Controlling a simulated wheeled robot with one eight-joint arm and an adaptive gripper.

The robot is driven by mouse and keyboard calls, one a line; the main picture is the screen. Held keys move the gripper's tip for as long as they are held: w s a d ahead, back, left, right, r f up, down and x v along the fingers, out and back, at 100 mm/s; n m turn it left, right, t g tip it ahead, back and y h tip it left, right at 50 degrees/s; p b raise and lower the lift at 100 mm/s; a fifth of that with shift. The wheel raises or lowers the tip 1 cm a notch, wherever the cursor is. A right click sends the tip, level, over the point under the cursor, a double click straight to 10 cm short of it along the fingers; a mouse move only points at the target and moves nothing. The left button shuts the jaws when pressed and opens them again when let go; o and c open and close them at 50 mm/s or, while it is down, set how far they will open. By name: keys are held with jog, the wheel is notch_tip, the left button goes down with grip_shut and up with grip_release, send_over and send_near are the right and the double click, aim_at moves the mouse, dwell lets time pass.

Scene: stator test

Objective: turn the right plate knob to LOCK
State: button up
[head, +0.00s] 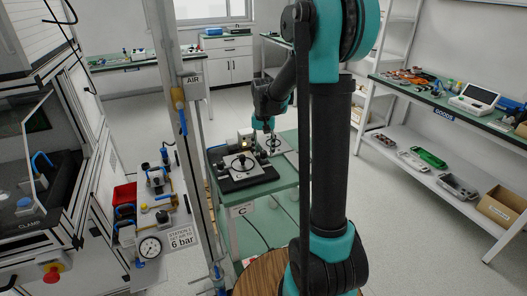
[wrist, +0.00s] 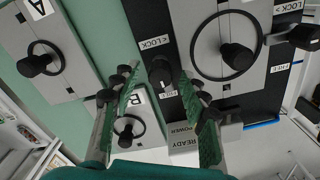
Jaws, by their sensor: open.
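The dark fixture (head: 262,176) with a pale round-ringed plate sits on the green-topped bench. In the wrist view the plate (wrist: 205,45) has a large ring and a black centre knob. One dark knob (wrist: 160,72) stands beside the plate, between a LOCK label (wrist: 154,43) and a second label partly hidden by my finger. Another dark knob (wrist: 304,38) stands on the plate's other side. My gripper (head: 269,128) is at the fixture's back right in the head view. In the wrist view its fingers are open on either side of the first knob; contact cannot be told.
Panels marked A (wrist: 42,65) and B (wrist: 130,125), each with a black knob, lie near the fingers. A READY/POWER box (wrist: 190,148) is close to the right finger. A post with an AIR sign (head: 192,80) stands left of the bench.

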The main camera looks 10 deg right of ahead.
jog(key=shift+f, duration=0.25)
grip_shut()
